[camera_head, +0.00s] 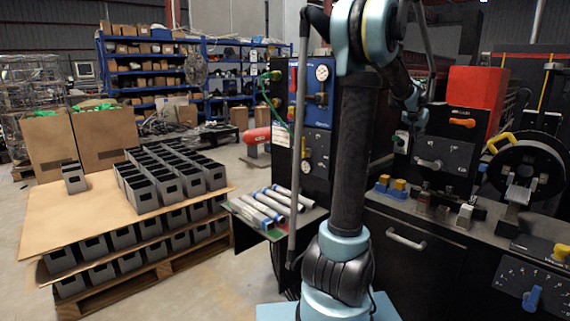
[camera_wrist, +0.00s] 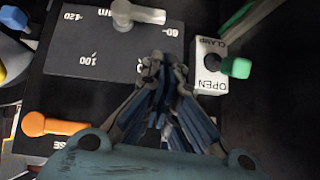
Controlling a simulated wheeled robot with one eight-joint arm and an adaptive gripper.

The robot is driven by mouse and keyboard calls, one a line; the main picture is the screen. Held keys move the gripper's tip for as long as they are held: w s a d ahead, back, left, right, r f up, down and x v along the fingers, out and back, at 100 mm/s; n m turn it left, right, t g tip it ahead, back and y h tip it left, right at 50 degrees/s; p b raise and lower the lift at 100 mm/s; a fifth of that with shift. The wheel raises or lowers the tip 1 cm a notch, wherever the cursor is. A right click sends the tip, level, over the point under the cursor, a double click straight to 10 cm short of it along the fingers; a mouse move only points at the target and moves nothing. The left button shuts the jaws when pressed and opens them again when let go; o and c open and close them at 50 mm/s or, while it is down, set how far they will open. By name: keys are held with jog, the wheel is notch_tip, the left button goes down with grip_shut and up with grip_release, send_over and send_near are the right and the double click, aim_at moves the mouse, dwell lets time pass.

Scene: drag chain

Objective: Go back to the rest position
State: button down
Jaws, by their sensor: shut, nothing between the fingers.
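My gripper (camera_wrist: 165,65) is shut and empty in the wrist view, its fingertips together in front of a dark plate (camera_wrist: 75,60) with printed numbers. A pale lever (camera_wrist: 138,13) on that plate is beyond the tips. A white clamp/open switch (camera_wrist: 208,68) with a green knob (camera_wrist: 236,68) is just right of the fingers. An orange lever (camera_wrist: 55,125) is at the lower left. In the head view my arm is raised and bent, with its end hanging down in front of the machine's panel. The fingertips are too small to make out there.
The machine has a red box (camera_head: 475,88), an orange handle (camera_head: 462,122) and a black bench front (camera_head: 400,270). Several metal tubes (camera_head: 262,210) lie on a stand left of my arm. A pallet with grey bins (camera_head: 145,195) stands farther left. Floor between them is clear.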

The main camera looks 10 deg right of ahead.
jog(key=s+a+f+n+y, duration=0.15)
jog(key=s+a, duration=0.25)
jog(key=a, duration=0.7)
jog(key=s+a+f+n+g+y, duration=0.1)
jog(key=s+a+f+n, duration=0.2)
jog(key=a, duration=0.8)
jog(key=s+a+f+n+y, duration=0.15)
jog(key=s+a, duration=0.25)
jog(key=a, duration=0.6)
jog(key=s+a+f+n+g+y, duration=0.1)
jog(key=s+a+f+n, duration=0.1)
jog(key=s+a+f, duration=0.6)
jog(key=s+a+f+n+g+y, duration=0.1)
jog(key=s+a+f+n, duration=0.2)
jog(key=s+a+f, duration=0.6)
jog(key=s+a, duration=0.2)
jog(key=s, duration=0.5)
jog(key=shift+s+g+y, duration=0.15)
jog(key=shift+g+y, duration=0.25)
jog(key=shift+w+f, duration=0.15)
jog(key=shift+w, duration=0.35)
